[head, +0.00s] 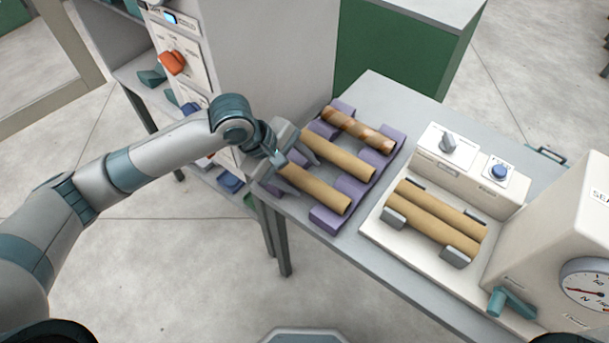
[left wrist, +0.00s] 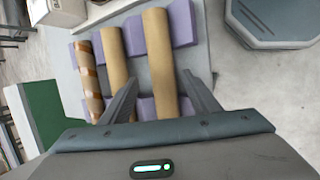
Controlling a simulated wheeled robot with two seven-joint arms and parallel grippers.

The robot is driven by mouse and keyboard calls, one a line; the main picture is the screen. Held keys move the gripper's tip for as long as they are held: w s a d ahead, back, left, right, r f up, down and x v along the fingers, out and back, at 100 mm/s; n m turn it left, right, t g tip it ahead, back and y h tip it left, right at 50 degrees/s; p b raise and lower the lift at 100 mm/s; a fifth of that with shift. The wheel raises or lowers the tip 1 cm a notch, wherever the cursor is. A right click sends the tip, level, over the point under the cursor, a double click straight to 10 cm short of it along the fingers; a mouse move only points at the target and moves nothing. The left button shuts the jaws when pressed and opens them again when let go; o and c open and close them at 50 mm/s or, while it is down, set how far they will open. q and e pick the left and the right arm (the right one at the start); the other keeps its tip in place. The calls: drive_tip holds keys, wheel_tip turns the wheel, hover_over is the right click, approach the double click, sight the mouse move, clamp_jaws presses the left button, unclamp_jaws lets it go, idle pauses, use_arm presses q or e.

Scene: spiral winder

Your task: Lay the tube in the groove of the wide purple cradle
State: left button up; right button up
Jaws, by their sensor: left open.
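The wide purple cradle (head: 326,218) is made of two rows of purple blocks; it also shows in the left wrist view (left wrist: 184,22). A plain tan tube (head: 325,192) lies in its front groove. A second tan tube (head: 338,152) lies in the middle groove. A brown striped tube (head: 358,131) lies in the back groove. My left gripper (head: 304,177) is open, over the front tube near its left end. In the left wrist view its fingers (left wrist: 162,76) stand either side of that tube (left wrist: 161,50); I cannot tell whether they touch it. My right gripper is not in view.
Right of the cradle, a white machine base (head: 407,250) bears two tan rollers (head: 436,217) between grey blocks. Behind it is a panel with a grey knob (head: 449,143) and a blue button (head: 499,172). A white box with a dial (head: 588,287) stands far right. A tall cabinet (head: 255,60) stands behind my left arm.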

use_arm(q)
drive_tip(key=b+v, duration=0.1)
drive_tip(key=v, duration=1.3)
drive_tip(key=shift+a+r, duration=0.15)
drive_tip(key=shift+r, duration=0.2)
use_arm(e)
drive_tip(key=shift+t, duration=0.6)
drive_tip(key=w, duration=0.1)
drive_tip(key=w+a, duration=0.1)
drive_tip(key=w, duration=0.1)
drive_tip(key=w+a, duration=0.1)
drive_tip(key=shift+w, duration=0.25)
use_arm(q)
drive_tip(key=shift+s, duration=0.1)
wheel_tip(320, 180, up, 7)
drive_tip(key=p, duration=1)
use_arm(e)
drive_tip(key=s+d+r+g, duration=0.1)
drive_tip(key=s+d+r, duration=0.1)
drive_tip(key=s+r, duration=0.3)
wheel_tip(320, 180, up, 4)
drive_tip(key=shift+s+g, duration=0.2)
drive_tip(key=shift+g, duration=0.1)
